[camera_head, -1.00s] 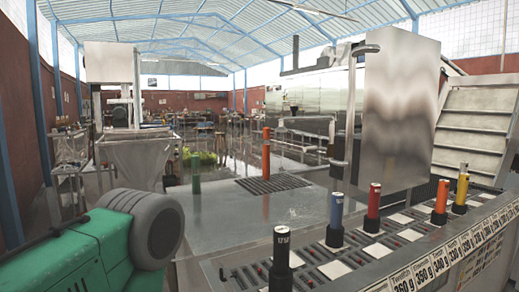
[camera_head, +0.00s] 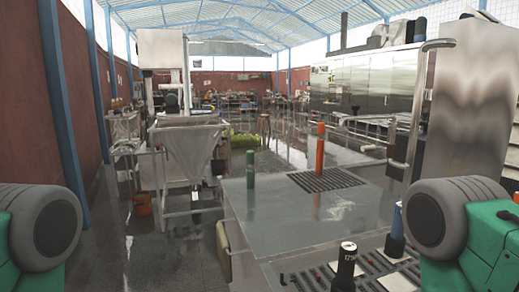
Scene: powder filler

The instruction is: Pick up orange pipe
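The orange pipe (camera_head: 320,150) stands upright at the dark slotted grate (camera_head: 327,180) on the far part of the grey metal table (camera_head: 290,222). Its lower end meets the grate area; whether it sits in a slot is too small to tell. My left arm and my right arm show only as green and grey links at the left and right edges. Neither gripper is in view, and nothing touches the orange pipe.
A green pipe (camera_head: 250,168) stands left of the orange one. A metal hopper (camera_head: 190,150) stands left of the table. The tabletop is otherwise clear.

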